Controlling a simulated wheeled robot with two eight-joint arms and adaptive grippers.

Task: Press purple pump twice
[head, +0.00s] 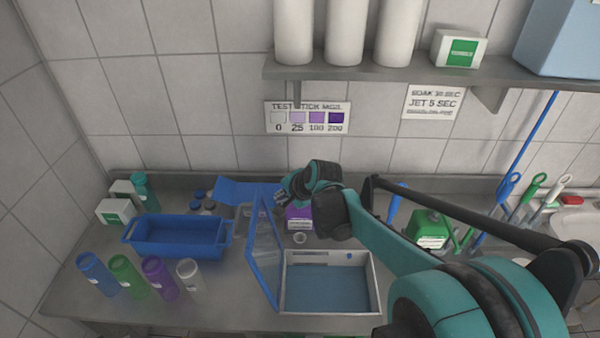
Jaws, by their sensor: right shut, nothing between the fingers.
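A purple container (298,217), which looks like the purple pump, stands on the steel counter behind the open case. Its upper part is hidden behind my right gripper and wrist. My right gripper (281,197) is shut and empty, at the container's top left in the picture. I cannot tell whether it touches the pump head. My left gripper is not in view.
A case (376,300) with its blue-framed lid (264,255) raised sits in front of the container. A blue bin (180,238) and several coloured bottles (160,278) stand left. A green jug (428,228) stands right. A shelf (400,73) hangs above.

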